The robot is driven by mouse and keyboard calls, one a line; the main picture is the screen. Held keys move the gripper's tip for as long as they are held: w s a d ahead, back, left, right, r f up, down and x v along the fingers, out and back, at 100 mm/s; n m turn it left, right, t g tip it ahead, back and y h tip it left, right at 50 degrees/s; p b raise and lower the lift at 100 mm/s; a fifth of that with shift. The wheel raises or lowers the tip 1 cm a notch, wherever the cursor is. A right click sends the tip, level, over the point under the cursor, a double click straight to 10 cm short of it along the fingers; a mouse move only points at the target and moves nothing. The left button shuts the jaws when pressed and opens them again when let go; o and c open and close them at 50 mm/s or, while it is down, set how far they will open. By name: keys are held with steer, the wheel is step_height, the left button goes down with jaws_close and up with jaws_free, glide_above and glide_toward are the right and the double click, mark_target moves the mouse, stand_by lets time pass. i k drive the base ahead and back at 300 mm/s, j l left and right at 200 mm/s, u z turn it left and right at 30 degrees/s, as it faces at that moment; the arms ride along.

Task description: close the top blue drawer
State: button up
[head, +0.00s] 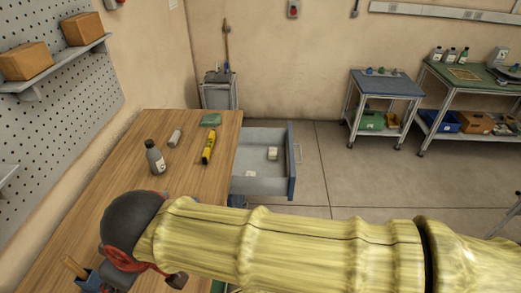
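The top blue drawer (291,172) stands pulled out from the right side of the wooden workbench (110,185). Its blue front faces right and carries a pale bar handle (299,153). Its grey inside holds a small white block (272,153) and a small pale item near the front corner. My yellow arm crosses the lower picture from the right, in front of the drawer's near side, and hides what is below.
A dark bottle (155,158), a grey cylinder (175,137), a yellow tool (208,148) and a green pad (211,120) lie or stand on the bench. A dark dome (130,217) with a red band adjoins my arm's left end. Floor right of the drawer is clear.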

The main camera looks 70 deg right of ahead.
mark_target(277, 178)
steer(key=k+l+z, duration=0.1)
steer(key=z, duration=0.25)
steer(key=k+l+z, duration=0.1)
steer(key=z, duration=0.3)
steer(key=l+z, duration=0.35)
steer(key=k+l+z, duration=0.25)
steer(key=l, duration=0.75)
steer(key=l+z, duration=0.25)
steer(key=l, duration=0.75)
steer(key=i+z, duration=0.15)
steer(key=z, duration=0.15)
